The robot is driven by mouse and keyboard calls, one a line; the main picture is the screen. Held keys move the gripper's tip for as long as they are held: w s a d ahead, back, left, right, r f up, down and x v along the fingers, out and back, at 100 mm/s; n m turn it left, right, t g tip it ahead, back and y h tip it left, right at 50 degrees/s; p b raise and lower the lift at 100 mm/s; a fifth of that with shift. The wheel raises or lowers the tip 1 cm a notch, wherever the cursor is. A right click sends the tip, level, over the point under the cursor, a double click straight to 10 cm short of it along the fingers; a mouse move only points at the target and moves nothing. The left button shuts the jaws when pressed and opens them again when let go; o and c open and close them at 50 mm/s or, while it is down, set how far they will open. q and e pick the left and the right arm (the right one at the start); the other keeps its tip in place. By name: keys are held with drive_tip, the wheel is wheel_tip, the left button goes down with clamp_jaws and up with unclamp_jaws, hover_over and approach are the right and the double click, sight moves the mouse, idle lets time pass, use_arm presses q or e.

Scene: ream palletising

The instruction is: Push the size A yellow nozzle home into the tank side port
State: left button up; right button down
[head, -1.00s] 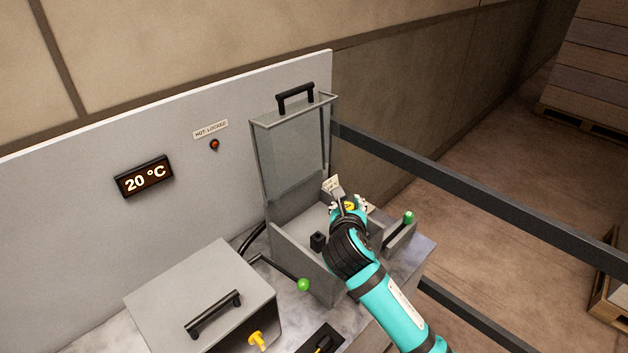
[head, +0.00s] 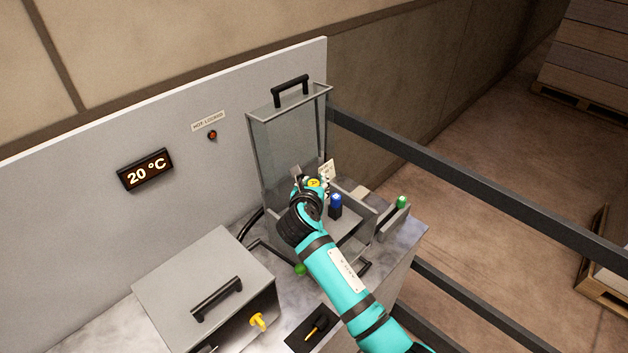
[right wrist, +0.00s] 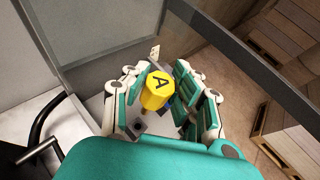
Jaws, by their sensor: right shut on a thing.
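My right gripper (head: 314,183) is shut on a yellow piece marked A (head: 313,183), above the open grey bay. A yellow nozzle-shaped part (head: 258,321) sticks out from the front side of a lidded grey box (head: 195,280), apart from my gripper. How deep it sits, and any letter on it, cannot be told. My left gripper is not in view.
A blue-topped black piece (head: 335,204) stands in the bay beside my gripper. A raised clear guard (head: 285,140) stands behind. A green-knobbed lever (head: 300,269) is by my forearm, and a black mat (head: 298,341) bears a small yellow-and-black item. A dark rail (head: 450,185) runs at right.

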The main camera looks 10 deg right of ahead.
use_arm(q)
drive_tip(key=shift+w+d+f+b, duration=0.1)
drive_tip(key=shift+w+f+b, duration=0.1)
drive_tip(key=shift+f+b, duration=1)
use_arm(e)
drive_tip(key=shift+f, duration=2.85)
use_arm(q)
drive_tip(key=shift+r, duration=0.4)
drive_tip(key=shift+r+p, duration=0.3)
drive_tip(key=shift+p, duration=0.05)
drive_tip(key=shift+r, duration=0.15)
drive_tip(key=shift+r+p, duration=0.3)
drive_tip(key=shift+p, duration=0.15)
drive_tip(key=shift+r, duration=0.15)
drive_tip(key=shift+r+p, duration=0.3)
drive_tip(key=shift+p, duration=0.15)
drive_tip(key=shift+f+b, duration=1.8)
use_arm(e)
drive_tip(key=shift+s+f, duration=0.1)
drive_tip(key=shift+f, duration=2.85)
